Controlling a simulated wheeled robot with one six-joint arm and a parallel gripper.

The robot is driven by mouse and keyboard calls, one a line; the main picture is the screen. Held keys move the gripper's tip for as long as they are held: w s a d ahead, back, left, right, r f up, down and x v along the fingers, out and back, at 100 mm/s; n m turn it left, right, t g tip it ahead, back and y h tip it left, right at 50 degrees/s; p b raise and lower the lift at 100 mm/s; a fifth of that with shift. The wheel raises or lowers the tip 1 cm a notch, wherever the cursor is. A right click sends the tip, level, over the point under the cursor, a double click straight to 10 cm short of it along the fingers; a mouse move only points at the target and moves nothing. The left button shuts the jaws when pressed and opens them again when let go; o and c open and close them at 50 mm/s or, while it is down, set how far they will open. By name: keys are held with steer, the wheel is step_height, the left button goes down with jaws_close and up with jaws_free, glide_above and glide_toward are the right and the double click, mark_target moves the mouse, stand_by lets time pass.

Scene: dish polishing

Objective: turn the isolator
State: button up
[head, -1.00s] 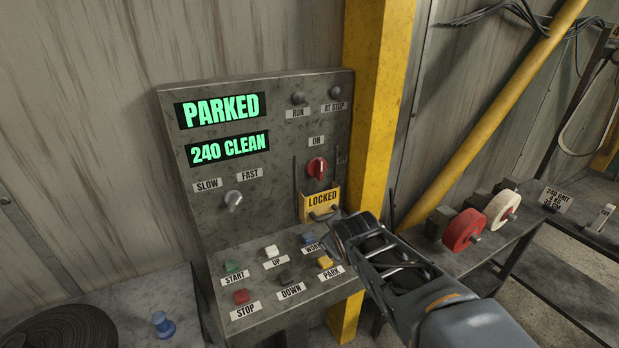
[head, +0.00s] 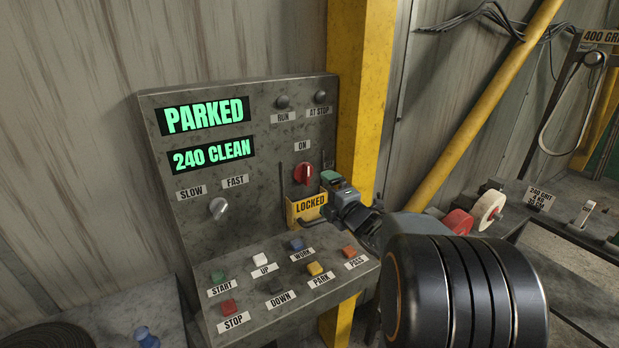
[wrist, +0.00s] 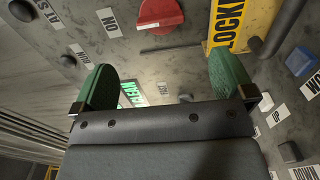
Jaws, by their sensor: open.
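The isolator is a red rotary knob (head: 304,173) on the upright panel, under an ON label. In the wrist view the red knob (wrist: 160,14) is at the top edge, partly cut off, ahead of the gap between my fingers. A yellow LOCKED plate (head: 308,206) sits just below the knob, its right side partly behind my gripper. My gripper (head: 329,179) is just right of the knob and slightly below it in the head view. Its green-padded fingers are open and empty in the wrist view (wrist: 162,62), apart from the knob.
The lit displays (head: 206,116) read PARKED and 240 CLEAN. A speed knob (head: 218,208) is at lower left, and several push buttons line the sloped desk (head: 250,299). A yellow post (head: 362,100) stands right behind the panel. Red and white wheels (head: 486,210) stand farther right.

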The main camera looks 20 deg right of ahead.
mark_target(308, 177)
steer(key=w, duration=0.3)
steer(key=w+p, duration=0.1)
steer(key=w, duration=0.2)
steer(key=w+a+p, duration=0.1)
steer(key=w, duration=0.2)
steer(key=shift+w, duration=0.35)
steer(key=shift+c, duration=0.5)
steer(key=c, duration=0.8)
